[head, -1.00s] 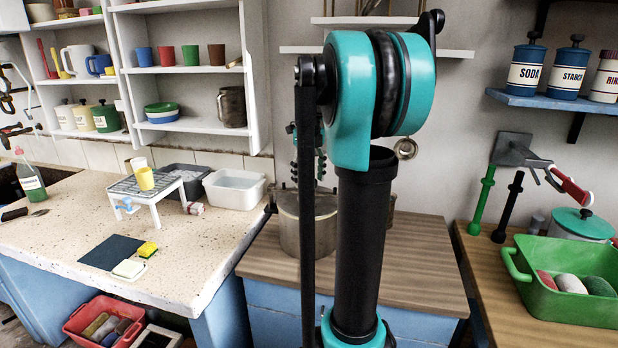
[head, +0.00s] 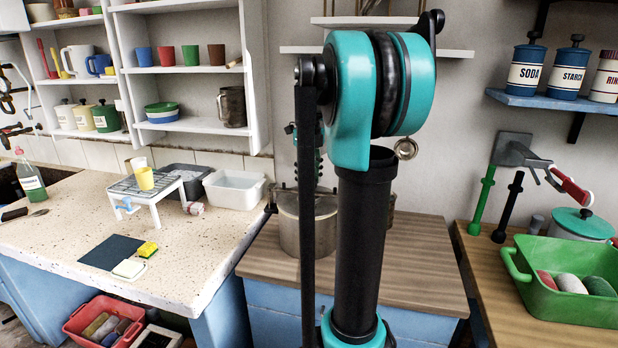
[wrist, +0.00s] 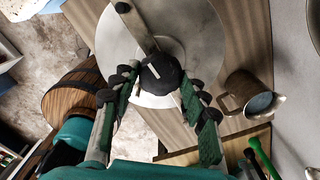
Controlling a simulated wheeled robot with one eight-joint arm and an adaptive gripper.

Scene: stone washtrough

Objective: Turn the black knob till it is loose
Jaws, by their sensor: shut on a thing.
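The black knob (wrist: 161,74) sits in the middle of a round metal lid (wrist: 195,35) in the wrist view. A pale mark shows on its top. A flat metal bar (wrist: 135,24) runs from the knob to the lid's edge, with a dark fitting at its end. My gripper (wrist: 160,80) has its two jointed fingers on either side of the knob, shut on it. In the head view the metal pot (head: 290,226) stands on the wooden top, partly behind my arm. The knob and fingertips are hidden there.
In the head view, a speckled counter (head: 60,242) with a small white rack (head: 150,197) is left. A green tub (head: 560,298) and a red-handled device (head: 570,190) are right. The wooden top (head: 425,265) has bare room.

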